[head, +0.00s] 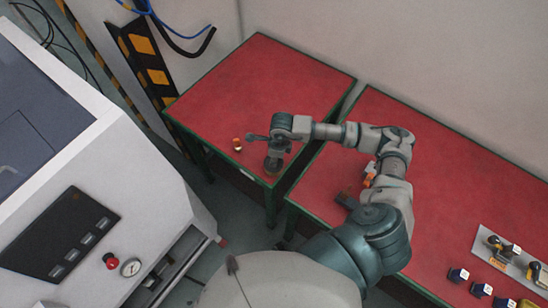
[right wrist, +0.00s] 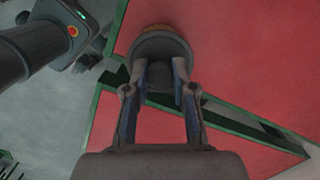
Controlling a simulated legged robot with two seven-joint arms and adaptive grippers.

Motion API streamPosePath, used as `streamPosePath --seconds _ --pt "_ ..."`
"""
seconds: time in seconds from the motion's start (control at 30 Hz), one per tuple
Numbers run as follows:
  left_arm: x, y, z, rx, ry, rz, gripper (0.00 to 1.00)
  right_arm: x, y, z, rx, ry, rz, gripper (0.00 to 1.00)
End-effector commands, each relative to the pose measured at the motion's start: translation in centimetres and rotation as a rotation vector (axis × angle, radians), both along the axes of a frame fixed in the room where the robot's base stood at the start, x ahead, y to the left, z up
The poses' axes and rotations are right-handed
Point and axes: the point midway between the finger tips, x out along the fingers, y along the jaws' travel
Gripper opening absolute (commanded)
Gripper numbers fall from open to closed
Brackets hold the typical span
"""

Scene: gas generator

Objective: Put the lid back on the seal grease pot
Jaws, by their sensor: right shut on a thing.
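My right gripper (head: 274,154) is over the front corner of the left red table. It is shut on a dark round piece that looks like the lid (right wrist: 160,80), shown between the fingertips in the right wrist view. A round body with a brownish rim, which looks like the grease pot (head: 272,168), shows just below the gripper in the head view. It also shows beyond the fingertips in the right wrist view (right wrist: 160,40). The fingers hide much of the lid, and I cannot tell whether it is seated on the pot. My left gripper is not in view.
A small orange and white item (head: 237,145) stands on the left table (head: 265,75), left of the gripper. A gap separates this table from the right table (head: 450,160), which carries orange items and a tray (head: 508,262) of tools. A white machine (head: 150,200) stands left.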

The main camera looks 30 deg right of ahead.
Motion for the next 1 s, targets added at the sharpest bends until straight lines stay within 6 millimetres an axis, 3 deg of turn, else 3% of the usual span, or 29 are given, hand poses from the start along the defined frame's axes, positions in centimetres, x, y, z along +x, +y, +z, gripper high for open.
streamPosePath --seconds 0.97,1.0 --pt "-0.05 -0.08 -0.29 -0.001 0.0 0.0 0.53 0.04 0.21 0.06 0.0 -0.001 0.0 0.04" --pt "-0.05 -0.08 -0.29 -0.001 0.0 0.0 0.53 0.03 0.21 0.06 0.001 -0.001 0.0 0.35"
